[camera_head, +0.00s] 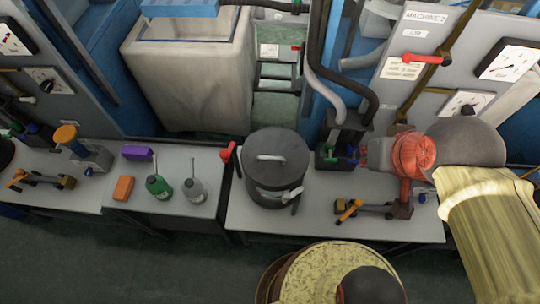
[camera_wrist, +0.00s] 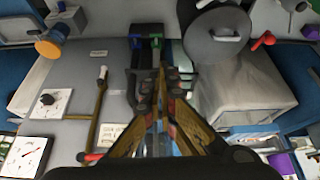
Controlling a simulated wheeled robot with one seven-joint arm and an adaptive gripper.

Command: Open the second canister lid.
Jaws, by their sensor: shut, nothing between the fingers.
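A dark grey canister (camera_head: 262,194) stands upright on the middle table. Its round lid (camera_head: 275,146) sits on top, with a pale bar handle across it. My gripper (camera_wrist: 160,78) is shut and empty, apart from the canister. In the wrist view the lid lies to the right of the fingertips. In the head view my arm comes in at the right, beyond the canister, and I cannot make out the fingertips. Another dark round vessel (camera_head: 5,153) is cut off at the left edge.
A dark fixture with green and blue knobs (camera_head: 338,152) stands right of the canister. A red handle (camera_head: 228,152) is close on its left. An orange-handled tool (camera_head: 350,211) lies in front. Green (camera_head: 158,187) and grey bottles (camera_head: 194,190) stand on the left table. Machine panels rise behind.

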